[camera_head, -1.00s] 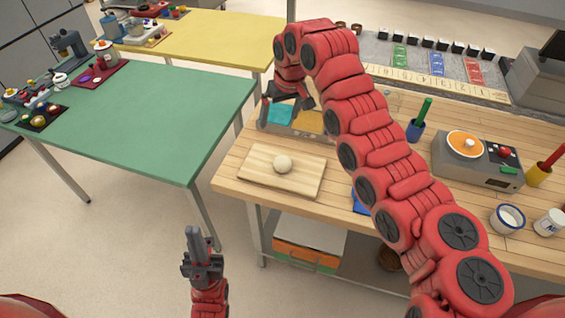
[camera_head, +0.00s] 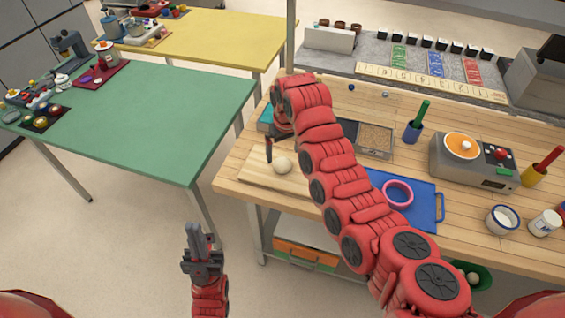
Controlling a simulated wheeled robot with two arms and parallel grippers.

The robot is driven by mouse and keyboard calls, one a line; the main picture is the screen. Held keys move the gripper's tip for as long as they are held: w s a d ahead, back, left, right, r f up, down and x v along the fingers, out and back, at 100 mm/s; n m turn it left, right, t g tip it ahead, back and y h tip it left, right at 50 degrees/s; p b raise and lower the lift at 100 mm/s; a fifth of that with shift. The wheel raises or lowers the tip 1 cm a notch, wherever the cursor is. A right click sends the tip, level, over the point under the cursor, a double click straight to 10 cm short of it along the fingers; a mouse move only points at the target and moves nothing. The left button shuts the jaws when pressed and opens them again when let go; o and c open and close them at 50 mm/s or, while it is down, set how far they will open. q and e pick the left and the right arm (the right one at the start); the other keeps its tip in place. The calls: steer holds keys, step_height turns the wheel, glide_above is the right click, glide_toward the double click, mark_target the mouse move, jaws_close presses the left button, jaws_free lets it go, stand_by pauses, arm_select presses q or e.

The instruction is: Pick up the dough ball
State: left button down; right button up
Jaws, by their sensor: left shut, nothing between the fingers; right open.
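The pale round dough ball (camera_head: 283,165) sits on a wooden board (camera_head: 248,178) at the left end of the wooden worktable. My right gripper (camera_head: 268,158) points down just left of and behind the dough ball, apart from it in the picture. It is open, with one dark finger clearly showing; the other is partly hidden by the wrist. My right arm crosses the table and covers the board's right part. My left gripper (camera_head: 200,240) is shut and empty, low in front of the worktable, over the floor.
A blue tray (camera_head: 423,205) with a pink ring (camera_head: 398,193) lies right of my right arm. A divided container (camera_head: 375,140) stands behind the arm. A scale-like device (camera_head: 475,160), cups and a white jar fill the right side. A green table (camera_head: 150,120) stands left.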

mark_target(283, 161)
steer(key=shift+f+p, duration=0.2)
steer(key=shift+p, duration=0.15)
step_height(283, 161, down, 3)
steer(key=shift+w+a+f+p, duration=0.1)
steer(key=shift+w+f+p, duration=0.1)
steer(key=shift+p, duration=0.8)
steer(key=shift+f, duration=0.7)
steer(key=c, duration=1.4)
steer(key=shift+r, duration=0.15)
